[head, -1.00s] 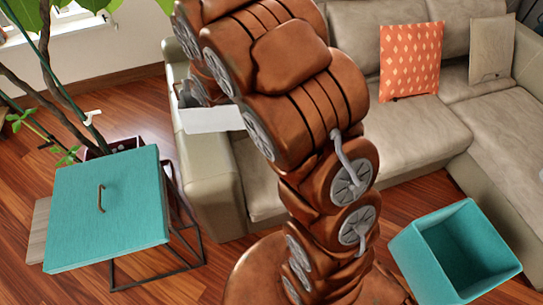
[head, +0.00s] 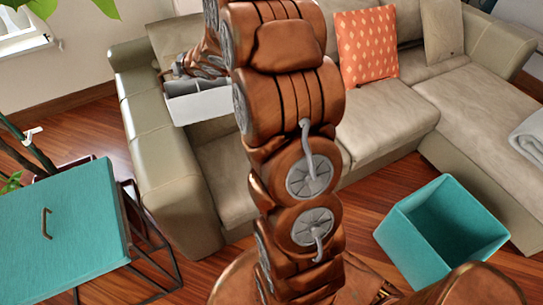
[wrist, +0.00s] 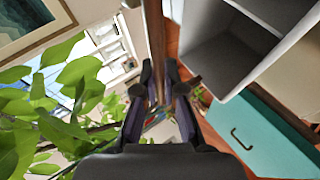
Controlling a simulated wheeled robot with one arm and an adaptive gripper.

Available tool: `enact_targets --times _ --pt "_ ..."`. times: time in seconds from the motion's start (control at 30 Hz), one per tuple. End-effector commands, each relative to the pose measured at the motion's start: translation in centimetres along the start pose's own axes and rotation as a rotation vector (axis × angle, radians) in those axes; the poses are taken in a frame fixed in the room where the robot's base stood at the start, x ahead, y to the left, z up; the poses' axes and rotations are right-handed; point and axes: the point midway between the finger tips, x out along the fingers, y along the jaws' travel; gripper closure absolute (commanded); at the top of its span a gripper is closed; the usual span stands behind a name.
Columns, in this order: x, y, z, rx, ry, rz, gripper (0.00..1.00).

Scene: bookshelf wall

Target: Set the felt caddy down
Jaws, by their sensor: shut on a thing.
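The felt caddy (head: 205,107) is a pale grey box with an open, divided top. In the head view it hangs in the air in front of the sofa's left part, partly hidden by my arm. In the wrist view the caddy (wrist: 238,45) fills the upper right, its compartments showing. A brown bar (wrist: 156,35), which looks like its handle, runs down between my fingers. My gripper (wrist: 163,92) is shut on it. In the head view my gripper is mostly hidden behind my arm.
A teal-topped table (head: 75,235) on a dark metal frame stands at lower left, its top bare but for a small handle. A beige sofa (head: 385,115) with an orange cushion (head: 367,47) is behind. An open teal bin (head: 405,240) is on the wood floor at right.

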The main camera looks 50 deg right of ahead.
Motion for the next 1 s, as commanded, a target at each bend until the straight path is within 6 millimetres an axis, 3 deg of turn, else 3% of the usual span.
enact_targets --times 0.1,0.57,0.77,1.0 --pt "0.4 -1.4 2.7 -0.004 0.001 0.0 1.0" --pt "0.3 -6.8 11.1 -0.023 0.031 -0.014 1.0" --pt "-0.1 -10.8 15.2 -0.034 0.051 -0.019 1.0" --pt "-1.1 -17.3 20.4 -0.045 0.073 -0.024 1.0"
